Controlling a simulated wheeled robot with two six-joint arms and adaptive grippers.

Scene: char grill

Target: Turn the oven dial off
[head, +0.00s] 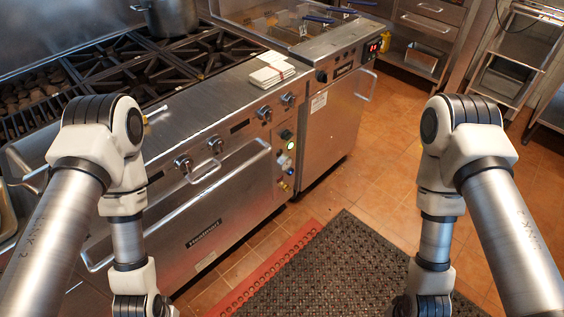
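The steel oven range (235,195) stands on the left, with its long door below the front panel. Several dials sit along the panel edge: a pair (183,164) and (215,144) near the middle, and a pair (264,113) and (288,99) to the right. A side column right of the door holds a dark dial (286,134), a lit white button (291,145) and a brass fitting (283,186). Dial markings are too small to read. My arms come in from the left and right; both grippers lie below the picture's bottom edge.
Black burner grates (165,65) and a pot (168,15) are on top. White folded cloths (272,70) lie near the edge. A fryer (335,110) stands right of the range. A dark mat (320,270) covers the tiled floor; the floor beyond is clear. A shelf rack (515,50) stands at the right.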

